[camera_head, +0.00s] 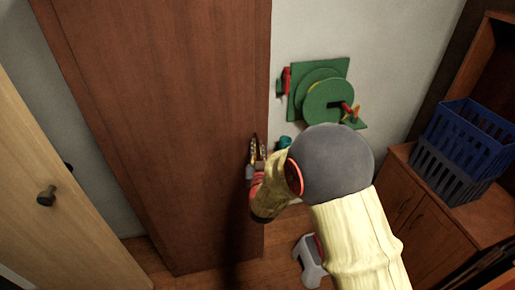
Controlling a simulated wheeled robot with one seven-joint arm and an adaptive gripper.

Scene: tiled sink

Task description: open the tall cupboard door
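The tall cupboard (165,110) is a dark reddish-brown wooden block that fills the left middle of the head view, with a broad, flat front. Its door looks closed, and I can make out no gap along it. My gripper (258,150) is at the cupboard's right edge, about halfway down, with its fingertips pointing up in the picture. Its two fingers look close together. I cannot tell whether they touch the cupboard or hold a handle. No handle shows clearly; my gripper and arm hide part of that edge.
A pale wooden door (60,170) with a dark knob (46,195) stands at the left. A green hose reel (325,95) hangs on the white wall behind my arm. Blue crates (470,138) sit on a low brown cabinet (435,225) at the right. A grey-white object (310,262) is on the wooden floor.

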